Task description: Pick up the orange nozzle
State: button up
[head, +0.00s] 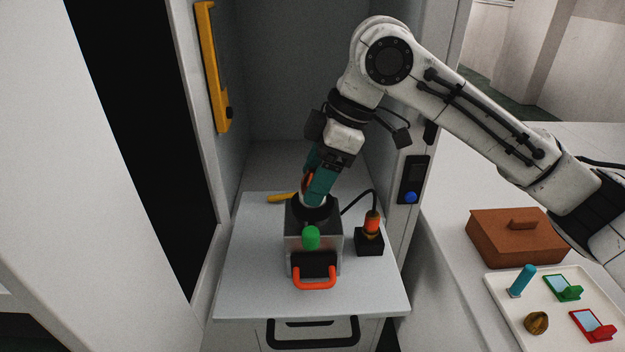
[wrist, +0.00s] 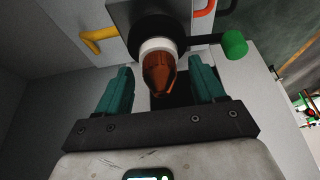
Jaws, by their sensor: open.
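The orange nozzle (wrist: 158,75) stands in a white collar on top of a grey and black machine block (head: 300,241), tapered end toward the wrist camera. In the wrist view it lies between the two teal fingers of my gripper (wrist: 160,80), with a visible gap on each side. The fingers are open and hold nothing. In the head view my gripper (head: 314,188) points down over the block, and its fingers hide most of the nozzle; only a bit of orange shows beside them.
The block has a green knob (head: 311,237) and an orange handle (head: 314,283). An orange-topped post (head: 372,222) with a black cable stands at its right. A yellow bar (head: 281,197) lies behind. Cabinet walls close in both sides; a brown box (head: 500,240) and tray (head: 500,290) are right.

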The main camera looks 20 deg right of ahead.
jog(key=shift+c, duration=0.4)
jog(key=c, duration=1)
jog(key=shift+r, duration=0.1)
jog(key=shift+r, duration=0.5)
jog(key=shift+s+a+r+p, duration=0.1)
jog(key=shift+s+r+p, duration=0.2)
jog(key=shift+s+r, duration=2.2)
jog(key=shift+s+d+r+p, duration=0.1)
jog(key=shift+s+r+p, duration=0.25)
jog(key=shift+s+r, duration=2.15)
jog(key=shift+s+a+r+p, duration=0.1)
jog(key=shift+s+r+p, duration=0.2)
jog(key=shift+s+r, duration=2.2)
jog(key=shift+w+r, duration=0.45)
jog(key=shift+w, duration=0.05)
